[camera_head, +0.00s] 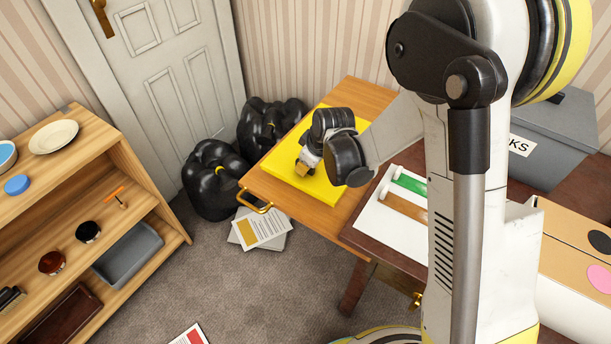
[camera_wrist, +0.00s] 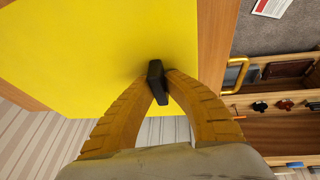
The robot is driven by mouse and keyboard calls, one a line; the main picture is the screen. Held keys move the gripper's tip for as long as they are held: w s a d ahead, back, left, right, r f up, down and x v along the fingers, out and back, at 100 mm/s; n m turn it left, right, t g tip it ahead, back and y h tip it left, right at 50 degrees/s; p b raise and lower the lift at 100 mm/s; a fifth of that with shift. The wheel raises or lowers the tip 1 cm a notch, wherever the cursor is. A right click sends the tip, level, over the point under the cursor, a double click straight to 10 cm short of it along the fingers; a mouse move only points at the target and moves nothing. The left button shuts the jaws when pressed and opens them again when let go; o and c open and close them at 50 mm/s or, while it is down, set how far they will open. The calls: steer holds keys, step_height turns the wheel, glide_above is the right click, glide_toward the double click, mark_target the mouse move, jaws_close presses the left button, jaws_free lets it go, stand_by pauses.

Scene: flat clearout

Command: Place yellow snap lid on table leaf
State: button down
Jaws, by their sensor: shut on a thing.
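The yellow snap lid (camera_head: 283,157) is a flat square with a black grip (camera_wrist: 156,85) on its face. It lies flat over the wooden table leaf (camera_head: 367,96), with wood showing along its sides. I cannot tell whether it touches the leaf or hovers just above it. My gripper (camera_head: 304,166) is over the lid, shut on the black grip between its two ribbed yellow-brown fingers. In the wrist view the lid (camera_wrist: 85,50) fills the upper left and the leaf (camera_wrist: 214,45) shows beside it. My wrist hides part of the lid in the head view.
The leaf has a brass handle (camera_head: 258,207) at its left edge. Black bags (camera_head: 212,180) and papers (camera_head: 262,229) are on the floor beside it. A shelf unit (camera_head: 120,155) stands left. A white sheet with rollers (camera_head: 398,205) and a grey bin (camera_head: 560,130) are right.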

step_height(320, 180, down, 4)
steer(key=shift+w+r+b, duration=0.1)
steer(key=shift+r+b, duration=0.15)
steer(key=shift+b, duration=0.55)
steer(key=shift+r, duration=0.15)
steer(key=c, duration=1.5)
jaws_free()
